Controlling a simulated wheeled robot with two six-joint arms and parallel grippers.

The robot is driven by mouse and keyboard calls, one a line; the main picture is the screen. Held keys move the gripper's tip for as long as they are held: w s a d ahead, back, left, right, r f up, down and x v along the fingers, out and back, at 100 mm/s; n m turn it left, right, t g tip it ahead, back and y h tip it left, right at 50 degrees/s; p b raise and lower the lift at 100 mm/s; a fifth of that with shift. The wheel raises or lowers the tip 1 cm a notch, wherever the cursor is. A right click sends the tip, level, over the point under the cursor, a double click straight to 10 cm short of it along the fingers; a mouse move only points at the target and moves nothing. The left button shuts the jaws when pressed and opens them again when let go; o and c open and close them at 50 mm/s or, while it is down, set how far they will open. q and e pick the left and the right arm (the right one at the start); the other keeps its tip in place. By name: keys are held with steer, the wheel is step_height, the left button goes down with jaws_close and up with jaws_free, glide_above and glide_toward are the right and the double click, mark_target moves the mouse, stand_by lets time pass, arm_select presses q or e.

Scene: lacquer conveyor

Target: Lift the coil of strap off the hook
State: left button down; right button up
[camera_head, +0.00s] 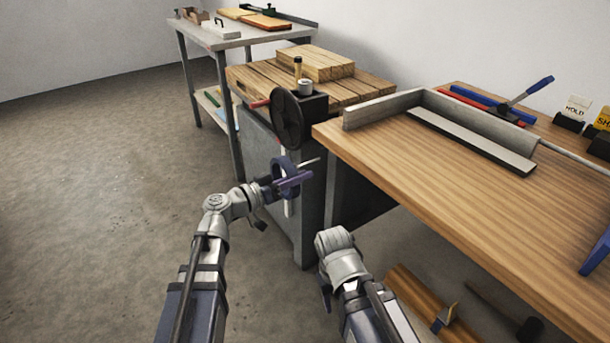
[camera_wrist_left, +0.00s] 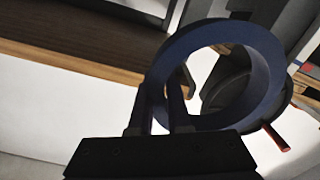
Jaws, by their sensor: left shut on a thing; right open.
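The coil of strap is a dark blue ring (camera_head: 281,162) in front of the grey machine stand in the head view. It fills the upper middle of the left wrist view (camera_wrist_left: 262,58). My left gripper (camera_head: 287,181) is shut on the ring's near side; its fingers (camera_wrist_left: 165,105) meet the rim in the wrist view. A thin pale rod, apparently the hook (camera_head: 311,161), sticks out to the right just behind the ring. I cannot tell whether the ring still rests on it. My right gripper (camera_head: 326,292) is low, mostly hidden by its wrist, open and away from the coil.
A black handwheel (camera_head: 288,118) with a red handle (camera_head: 260,104) sits just above the coil. The wooden workbench (camera_head: 400,160) edge is close on the right. A wood-topped stand (camera_head: 350,92) is behind. Rolls and tools lie under the bench. Floor at left is clear.

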arm_select(q)
steer(key=shift+v, duration=1.55)
step_height(320, 180, up, 38)
steer(key=p, duration=3.7)
steer(key=shift+p, duration=0.35)
